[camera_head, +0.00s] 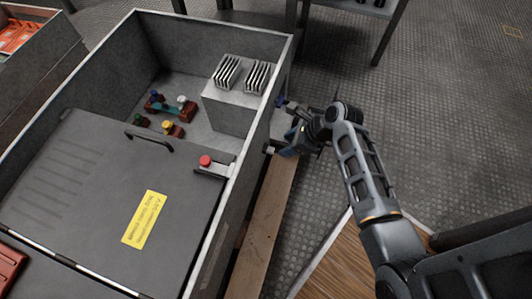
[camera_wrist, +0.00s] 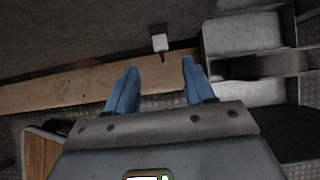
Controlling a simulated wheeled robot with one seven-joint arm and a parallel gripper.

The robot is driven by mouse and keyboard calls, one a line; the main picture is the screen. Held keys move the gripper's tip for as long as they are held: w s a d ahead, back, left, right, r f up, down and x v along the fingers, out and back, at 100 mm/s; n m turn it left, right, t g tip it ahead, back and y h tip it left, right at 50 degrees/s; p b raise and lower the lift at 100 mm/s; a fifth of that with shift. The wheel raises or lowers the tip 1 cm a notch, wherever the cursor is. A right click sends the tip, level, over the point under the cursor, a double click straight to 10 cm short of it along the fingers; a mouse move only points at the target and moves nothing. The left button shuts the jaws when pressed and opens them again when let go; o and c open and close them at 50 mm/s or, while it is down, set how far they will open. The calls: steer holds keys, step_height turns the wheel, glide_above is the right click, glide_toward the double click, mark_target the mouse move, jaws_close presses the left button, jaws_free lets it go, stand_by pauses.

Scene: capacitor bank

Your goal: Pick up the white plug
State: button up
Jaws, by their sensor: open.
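The white plug (camera_wrist: 160,42) shows in the wrist view as a small pale block with a dark stub below it. It is at the grey side wall above a wooden plank. My gripper (camera_wrist: 158,78) has its two blue fingers apart, with an empty gap between them. The plug lies beyond the fingertips, roughly in line with the gap and apart from both fingers. In the head view my gripper (camera_head: 283,148) is low beside the right outer wall of the grey cabinet. A small pale piece, perhaps the plug, shows at its tip there.
The open grey cabinet (camera_head: 222,23) holds coloured knobs (camera_head: 172,129) and a finned block (camera_head: 229,108). A red button (camera_head: 205,161) sits by its lid (camera_head: 90,180). A wooden plank (camera_head: 262,232) runs along the wall. The floor to the right is mostly clear.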

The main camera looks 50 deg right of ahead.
mark_target(274, 151)
steer(key=b+x, duration=0.3)
steer(key=x, duration=0.2)
steer(key=shift+f+b, duration=0.3)
steer(key=shift+f, duration=0.05)
steer(key=shift+w+f, duration=0.25)
steer(key=shift+f, duration=0.05)
jaws_close()
